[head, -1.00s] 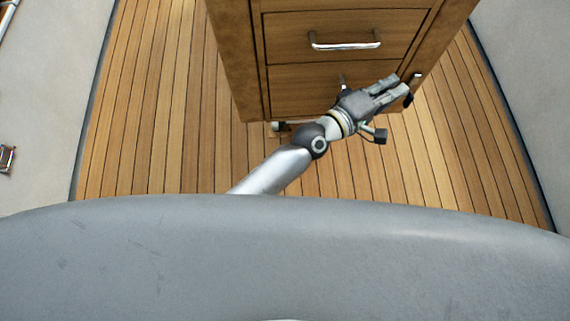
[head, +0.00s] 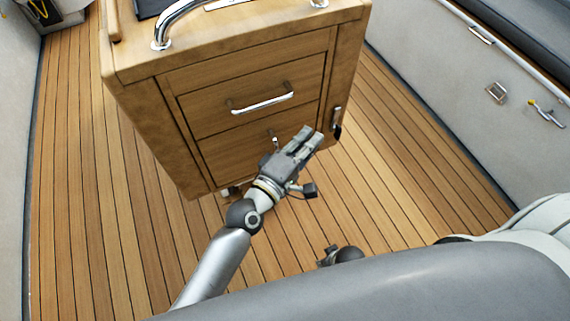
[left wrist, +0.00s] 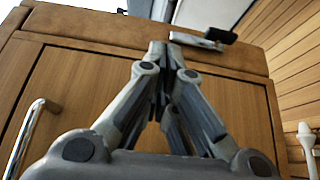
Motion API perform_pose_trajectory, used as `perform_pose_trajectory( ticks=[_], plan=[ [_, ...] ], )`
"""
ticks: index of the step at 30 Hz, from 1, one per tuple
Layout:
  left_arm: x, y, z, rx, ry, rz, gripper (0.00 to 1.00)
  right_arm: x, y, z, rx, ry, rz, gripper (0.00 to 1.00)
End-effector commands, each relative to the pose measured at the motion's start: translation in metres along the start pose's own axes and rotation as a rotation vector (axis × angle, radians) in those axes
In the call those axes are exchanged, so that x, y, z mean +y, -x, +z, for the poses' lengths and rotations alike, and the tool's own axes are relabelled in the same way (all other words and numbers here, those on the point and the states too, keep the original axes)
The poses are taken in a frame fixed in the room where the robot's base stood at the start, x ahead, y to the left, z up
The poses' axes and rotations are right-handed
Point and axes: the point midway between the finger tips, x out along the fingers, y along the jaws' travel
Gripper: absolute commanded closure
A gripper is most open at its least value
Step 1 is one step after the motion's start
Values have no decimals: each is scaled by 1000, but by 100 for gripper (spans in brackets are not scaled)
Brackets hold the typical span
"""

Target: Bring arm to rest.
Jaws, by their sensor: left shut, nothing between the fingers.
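My left gripper (head: 312,139) is shut and empty. It is in front of the wooden cabinet's lower drawer, near its right side. In the left wrist view its grey fingers (left wrist: 158,50) meet at the tips before a wooden panel, with nothing between them. My left arm reaches up from the lower left. A small dark part (head: 345,254) shows above the grey edge at the bottom, perhaps part of my right arm. My right gripper does not show.
The wooden cabinet (head: 190,140) has drawers with metal handles, an upper one (head: 262,104) and a lower one partly hidden. A latch (head: 336,120) sits on its right side. Plank floor (head: 400,190) is clear on both sides. A white side wall (head: 460,110) with fittings stands right.

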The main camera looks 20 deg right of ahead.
Motion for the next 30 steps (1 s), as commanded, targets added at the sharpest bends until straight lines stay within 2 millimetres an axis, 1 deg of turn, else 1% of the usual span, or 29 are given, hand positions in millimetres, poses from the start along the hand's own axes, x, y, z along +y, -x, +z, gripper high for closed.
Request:
perform_pose_trajectory(
  ticks=[1, 6, 10, 15, 21, 23, 25, 26, 29, 30],
  plan=[
    [-2, 12, 0, 0, 0, -3, 100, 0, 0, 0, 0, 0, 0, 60],
    [-1, 46, 0, 0, -1, -3, 100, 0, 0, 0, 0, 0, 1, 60],
    [-1, 64, 0, 1, -1, -2, 100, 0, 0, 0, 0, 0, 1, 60],
    [0, 76, 0, 0, 0, -1, 100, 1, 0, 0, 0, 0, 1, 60],
    [0, 78, 0, 0, 0, 0, 100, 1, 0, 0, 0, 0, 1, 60],
    [-2, 78, -1, 2, -7, -6, 100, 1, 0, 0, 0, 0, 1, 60],
    [-14, 80, -5, 8, -41, -36, 100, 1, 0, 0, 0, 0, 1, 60],
    [-23, 81, -8, 11, -67, -60, 100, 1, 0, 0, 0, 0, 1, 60],
    [-69, 94, -25, 25, -200, -189, 100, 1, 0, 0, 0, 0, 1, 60],
    [-94, 102, -33, 25, -264, -260, 100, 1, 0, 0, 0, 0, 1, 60]
  ],
)
